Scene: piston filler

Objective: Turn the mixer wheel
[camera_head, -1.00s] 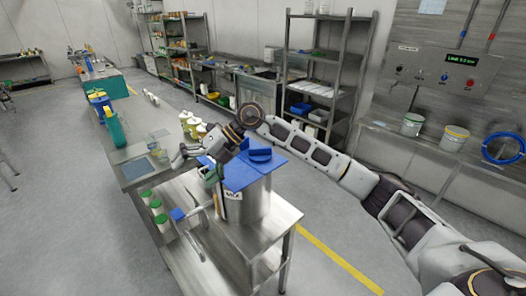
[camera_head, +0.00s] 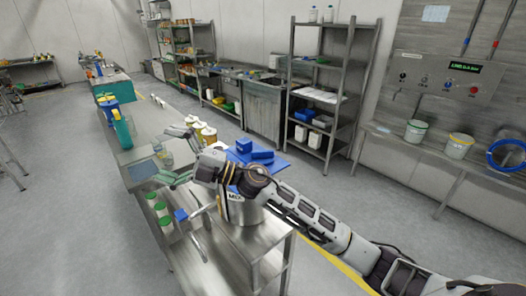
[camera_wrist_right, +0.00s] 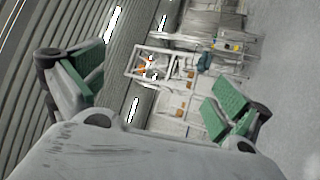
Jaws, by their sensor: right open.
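The mixer is a steel tank (camera_head: 243,212) with "MIX" lettering on its side and a blue lid (camera_head: 285,163) with raised blue parts (camera_head: 245,146) on top. I cannot make out a separate wheel; my right arm covers part of the tank and lid. My right gripper (camera_head: 165,154) reaches across the front of the mixer to its left, fingers spread wide and pointing left. In the right wrist view, the gripper (camera_wrist_right: 155,90) has its green pads far apart with nothing between them. My left gripper is out of view.
Green-lidded jars (camera_head: 159,209) and a small blue item (camera_head: 181,214) are on the steel table (camera_head: 215,262) left of the mixer. Shelves (camera_head: 328,95) stand behind.

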